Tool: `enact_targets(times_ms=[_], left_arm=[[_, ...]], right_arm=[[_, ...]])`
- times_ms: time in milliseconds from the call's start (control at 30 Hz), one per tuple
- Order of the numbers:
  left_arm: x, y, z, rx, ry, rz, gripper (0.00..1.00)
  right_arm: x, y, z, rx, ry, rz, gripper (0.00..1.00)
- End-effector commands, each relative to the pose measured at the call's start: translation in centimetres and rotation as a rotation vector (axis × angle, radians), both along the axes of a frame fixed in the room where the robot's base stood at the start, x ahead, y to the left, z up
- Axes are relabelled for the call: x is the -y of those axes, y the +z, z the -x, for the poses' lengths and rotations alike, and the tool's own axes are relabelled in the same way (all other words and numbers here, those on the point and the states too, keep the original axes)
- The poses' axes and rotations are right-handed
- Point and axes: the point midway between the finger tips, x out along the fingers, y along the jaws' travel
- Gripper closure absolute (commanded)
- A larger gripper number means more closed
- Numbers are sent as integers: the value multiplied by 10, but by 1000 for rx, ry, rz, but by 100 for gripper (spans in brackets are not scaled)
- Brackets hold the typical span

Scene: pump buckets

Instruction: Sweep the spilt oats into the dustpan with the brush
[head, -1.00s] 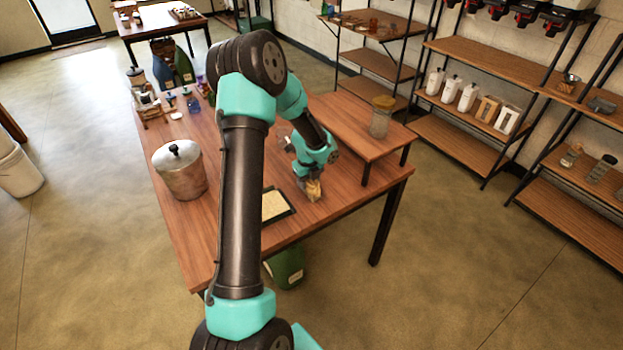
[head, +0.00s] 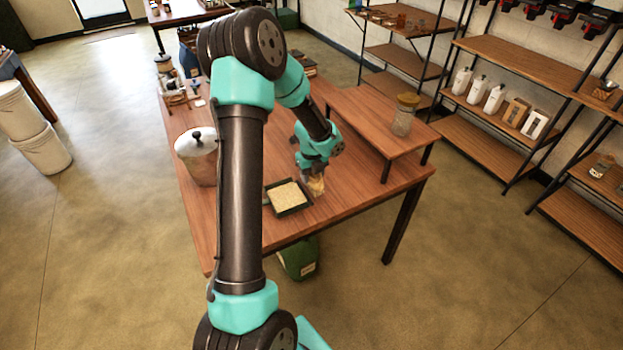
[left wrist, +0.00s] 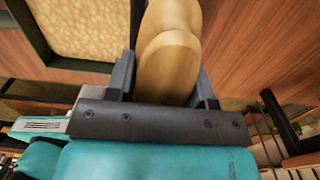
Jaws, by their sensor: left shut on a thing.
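My left gripper (head: 314,176) is just right of the dustpan, low over the table. It is shut on the tan wooden handle of the brush (left wrist: 168,55), held between its two fingers. The brush (head: 316,186) shows only as a small tan shape below the gripper, and its bristles are hard to make out. My right gripper is not in view.
A lidded metal pot (head: 197,158) stands left of my arm. A raised wooden shelf (head: 365,120) with a glass jar (head: 404,118) stands behind the gripper. The table front right of the brush is clear. A green bag (head: 300,258) is on the floor below.

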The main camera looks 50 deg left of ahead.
Motion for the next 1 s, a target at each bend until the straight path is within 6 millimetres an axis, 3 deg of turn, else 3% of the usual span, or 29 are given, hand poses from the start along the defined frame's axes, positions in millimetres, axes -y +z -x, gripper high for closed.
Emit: enact_targets(times_ms=[600, 1000], left_arm=[[4, 49, -6, 3, -9, -1, 81], [5, 53, -6, 2, -10, 0, 81]], right_arm=[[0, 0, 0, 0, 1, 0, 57], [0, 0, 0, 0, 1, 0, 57]])
